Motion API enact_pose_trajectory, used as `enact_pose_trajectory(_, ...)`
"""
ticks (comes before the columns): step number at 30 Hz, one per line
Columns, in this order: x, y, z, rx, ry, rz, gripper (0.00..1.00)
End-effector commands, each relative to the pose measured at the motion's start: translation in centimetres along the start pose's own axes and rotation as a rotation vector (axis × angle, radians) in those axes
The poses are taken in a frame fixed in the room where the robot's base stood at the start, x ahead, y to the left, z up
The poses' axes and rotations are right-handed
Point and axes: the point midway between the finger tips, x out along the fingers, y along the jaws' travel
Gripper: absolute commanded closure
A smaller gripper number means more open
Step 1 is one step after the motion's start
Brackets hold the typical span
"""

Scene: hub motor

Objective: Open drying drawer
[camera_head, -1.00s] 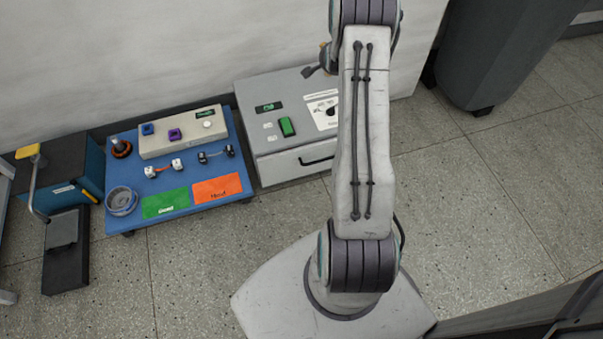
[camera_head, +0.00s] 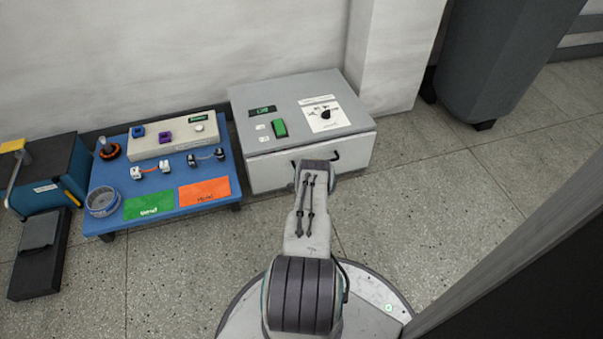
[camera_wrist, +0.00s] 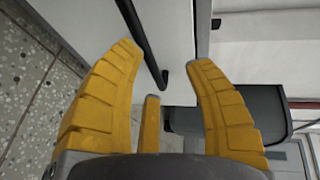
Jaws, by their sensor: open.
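The drying unit (camera_head: 345,90) is a light grey box with a green switch, a small display and a dial on its sloped top. Its drawer front (camera_head: 265,175) looks shut. The black bar handle (camera_head: 336,156) on the front is partly hidden by my arm in the head view. In the wrist view, my gripper (camera_wrist: 161,55) has its yellow fingers spread, with the black handle (camera_wrist: 142,42) running between the fingertips. I cannot tell whether a finger touches it. In the head view my gripper is hidden behind my arm.
A blue workbench (camera_head: 220,185) with green and orange mats and small parts stands left of the unit. A teal and black machine (camera_head: 52,178) is at the far left. A dark grey bin (camera_head: 505,60) stands at the right. The floor before the unit is open.

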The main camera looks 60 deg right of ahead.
Motion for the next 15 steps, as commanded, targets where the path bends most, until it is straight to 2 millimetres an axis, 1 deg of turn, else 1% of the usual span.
enact_pose_trajectory(1, -0.3, 1.2, -0.5, 0.012, 0.010, -0.006, 0.53)
enact_pose_trajectory(4, -0.6, 2.0, -0.9, 0.029, 0.021, -0.018, 0.53)
enact_pose_trajectory(8, -0.3, 2.4, -1.1, 0.036, 0.025, -0.024, 0.53)
enact_pose_trajectory(15, 1.4, 2.6, -1.1, 0.036, 0.024, -0.023, 0.53)
